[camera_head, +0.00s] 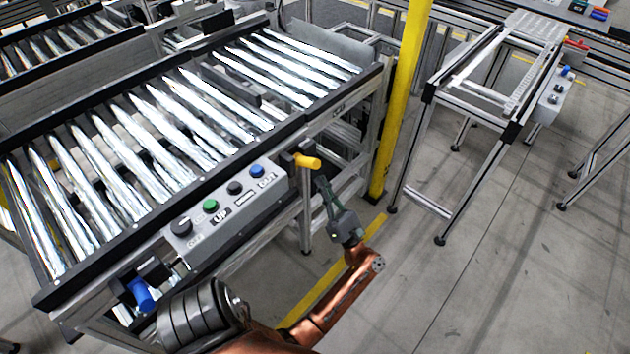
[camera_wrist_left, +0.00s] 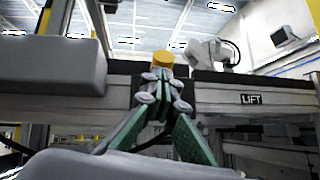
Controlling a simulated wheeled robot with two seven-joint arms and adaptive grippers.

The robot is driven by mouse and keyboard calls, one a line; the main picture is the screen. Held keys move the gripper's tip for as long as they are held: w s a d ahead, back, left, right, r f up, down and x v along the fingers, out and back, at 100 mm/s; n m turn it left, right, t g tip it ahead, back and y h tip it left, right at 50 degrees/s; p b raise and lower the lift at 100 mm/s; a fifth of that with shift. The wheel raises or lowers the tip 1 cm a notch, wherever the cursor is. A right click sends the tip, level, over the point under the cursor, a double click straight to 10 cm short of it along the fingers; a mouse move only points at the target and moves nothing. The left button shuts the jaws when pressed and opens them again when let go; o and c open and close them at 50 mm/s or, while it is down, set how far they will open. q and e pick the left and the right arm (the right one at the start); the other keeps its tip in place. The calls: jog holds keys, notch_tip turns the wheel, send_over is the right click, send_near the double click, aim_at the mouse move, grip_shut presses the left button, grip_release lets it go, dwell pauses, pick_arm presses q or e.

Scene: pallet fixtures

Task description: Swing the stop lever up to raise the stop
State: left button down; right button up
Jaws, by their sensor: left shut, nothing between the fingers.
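A short yellow-handled lever (camera_head: 307,161) sticks out from the front side of the roller conveyor, right of the grey button box. Its yellow end (camera_wrist_left: 162,60) also shows in the left wrist view, just beyond my fingertips. My left gripper (camera_head: 321,181) is shut and empty, just below and beside the yellow handle; whether it touches it I cannot tell. In the left wrist view its fingers (camera_wrist_left: 163,85) are together. A blue-handled lever (camera_head: 142,294) hangs at the conveyor's near left corner. No frame shows clearly which lever is the stop lever. My right gripper is not in view.
The button box (camera_head: 235,215) with several coloured buttons is left of the yellow lever. A yellow post (camera_head: 401,95) stands close on the right. A LIFT label (camera_wrist_left: 251,99) is on the rail. Open floor (camera_head: 500,270) lies to the right.

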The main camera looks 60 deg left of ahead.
pick_arm(q)
jog(key=v, duration=0.9)
jog(key=shift+d+f, duration=0.2)
jog(key=shift+f, duration=0.15)
